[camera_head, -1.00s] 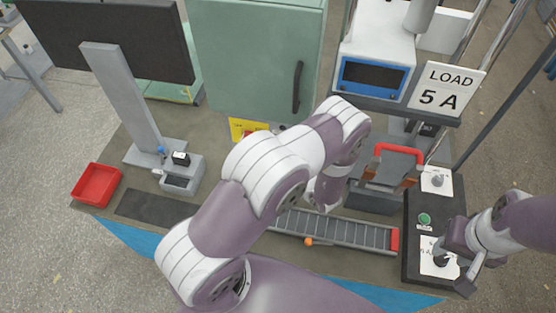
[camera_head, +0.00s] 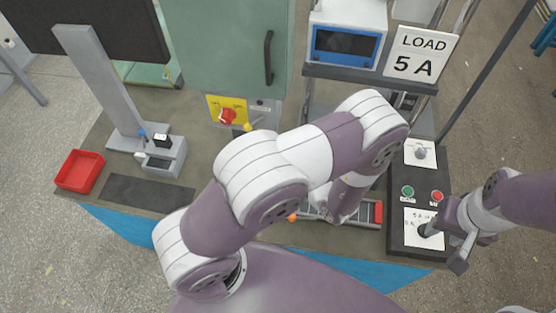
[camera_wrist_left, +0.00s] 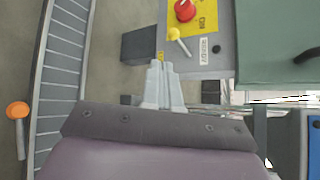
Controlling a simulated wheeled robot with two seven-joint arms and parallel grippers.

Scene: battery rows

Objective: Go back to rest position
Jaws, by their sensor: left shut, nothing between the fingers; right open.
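My left arm reaches from the bottom across the middle of the head view; its gripper is hidden there behind the arm. In the left wrist view my left gripper (camera_wrist_left: 160,66) has its pale fingers together with nothing between them. It points toward a grey panel with a red knob (camera_wrist_left: 185,10) and a yellow lever (camera_wrist_left: 174,34), apart from them. My right gripper (camera_head: 447,250) is open at the right of the head view, beside the black lever (camera_head: 426,230) on the dark control box (camera_head: 398,236). I cannot tell if it touches the lever.
The box also bears a green button (camera_head: 407,191) and a red button (camera_head: 437,196). A roller conveyor (camera_head: 366,211) lies partly under my left arm. A red tray (camera_head: 80,171) and small grey device (camera_head: 162,157) stand left. A green cabinet (camera_head: 225,60) and "LOAD 5 A" sign (camera_head: 420,52) stand behind.

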